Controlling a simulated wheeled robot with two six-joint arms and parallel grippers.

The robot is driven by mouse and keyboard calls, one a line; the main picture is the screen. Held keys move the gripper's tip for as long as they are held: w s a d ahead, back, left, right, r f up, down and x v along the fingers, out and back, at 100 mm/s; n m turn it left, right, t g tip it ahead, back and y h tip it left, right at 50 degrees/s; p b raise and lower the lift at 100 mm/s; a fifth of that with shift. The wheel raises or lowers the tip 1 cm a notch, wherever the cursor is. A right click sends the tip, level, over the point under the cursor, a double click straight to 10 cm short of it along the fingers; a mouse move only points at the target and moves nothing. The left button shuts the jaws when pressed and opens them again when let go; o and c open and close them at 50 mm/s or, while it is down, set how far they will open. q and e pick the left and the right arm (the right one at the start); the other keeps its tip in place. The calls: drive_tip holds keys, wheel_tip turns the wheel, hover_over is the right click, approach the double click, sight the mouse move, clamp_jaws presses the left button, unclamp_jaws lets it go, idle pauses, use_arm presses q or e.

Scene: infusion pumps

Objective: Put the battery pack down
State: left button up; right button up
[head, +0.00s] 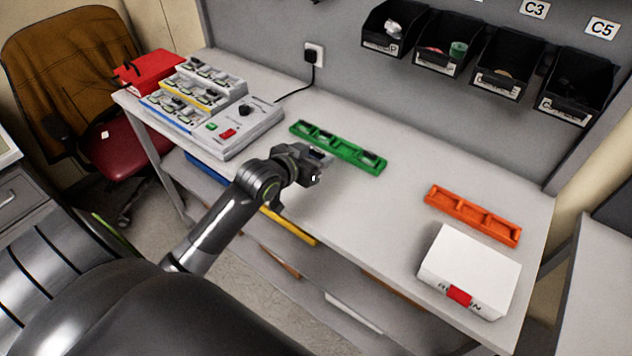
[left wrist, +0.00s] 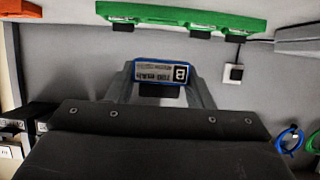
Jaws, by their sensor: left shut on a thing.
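My left gripper (head: 318,160) is over the table, just in front of the green tray (head: 338,147). It is shut on a battery pack with a pale printed label, a letter B and a blue edge; the pack (left wrist: 165,73) shows between the fingers in the left wrist view. In the head view the gripper mostly hides it. The green tray holds dark items in some of its slots, and its edge also shows in the left wrist view (left wrist: 180,14). The orange tray (head: 473,216) farther right looks empty. My right gripper is not in view.
A white box (head: 470,272) sits at the front right. Black bins (head: 505,62) hang on the wall. The table between the trays is clear.

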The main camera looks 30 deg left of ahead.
sight(316, 186)
use_arm(q)
wheel_tip(316, 186, down, 8)
drive_tip(key=shift+f, duration=0.1)
idle(0.4)
drive_tip(key=shift+f, duration=0.25)
drive_tip(key=o, duration=1)
drive_tip(key=shift+r, duration=0.1)
drive_tip(key=shift+o, duration=0.2)
drive_tip(key=shift+r, duration=0.15)
drive_tip(key=v, duration=1.2)
